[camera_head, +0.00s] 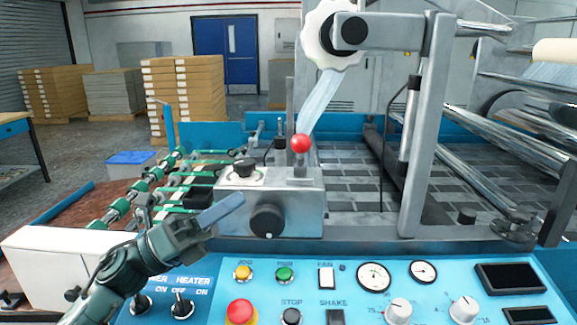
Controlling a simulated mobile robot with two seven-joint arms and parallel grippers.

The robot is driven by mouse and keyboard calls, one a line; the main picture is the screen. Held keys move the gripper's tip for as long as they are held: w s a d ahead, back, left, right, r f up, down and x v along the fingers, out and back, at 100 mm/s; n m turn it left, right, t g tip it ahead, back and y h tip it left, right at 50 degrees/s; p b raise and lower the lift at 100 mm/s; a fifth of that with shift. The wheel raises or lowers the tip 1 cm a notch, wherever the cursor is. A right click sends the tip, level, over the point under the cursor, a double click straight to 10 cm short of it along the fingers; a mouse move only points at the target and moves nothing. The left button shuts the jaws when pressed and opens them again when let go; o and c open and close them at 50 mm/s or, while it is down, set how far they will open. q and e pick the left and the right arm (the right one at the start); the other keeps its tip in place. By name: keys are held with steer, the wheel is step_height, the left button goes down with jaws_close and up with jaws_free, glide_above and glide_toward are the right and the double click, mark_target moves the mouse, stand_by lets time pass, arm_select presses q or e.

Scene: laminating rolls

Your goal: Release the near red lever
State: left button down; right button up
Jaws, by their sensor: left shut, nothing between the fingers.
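The near red lever shows as a round red knob (301,144) on a short metal stem, standing upright on top of a grey metal block (310,195). My left gripper (236,201) comes in from the lower left. Its fingers are shut with nothing between them. In the picture its tips lie left of and below the red knob, in front of the block's left part, apart from the knob. How far they are from the block in depth I cannot tell. My right gripper is not in view.
A blue control panel (450,273) with a red stop button (241,311), dials and gauges lies below. A black knob (267,221) is on the block's front. A metal post (424,130) and rollers (480,175) stand to the right. Green rollers (118,209) lie left.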

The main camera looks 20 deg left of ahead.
mark_target(301, 148)
arm_select(q)
steer(key=shift+s, duration=0.15)
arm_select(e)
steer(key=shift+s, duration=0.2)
arm_select(q)
steer(key=p+x, duration=0.4)
steer(key=x, duration=0.6)
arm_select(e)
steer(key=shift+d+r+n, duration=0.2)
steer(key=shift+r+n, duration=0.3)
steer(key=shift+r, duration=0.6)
arm_select(q)
steer(key=shift+a, duration=0.1)
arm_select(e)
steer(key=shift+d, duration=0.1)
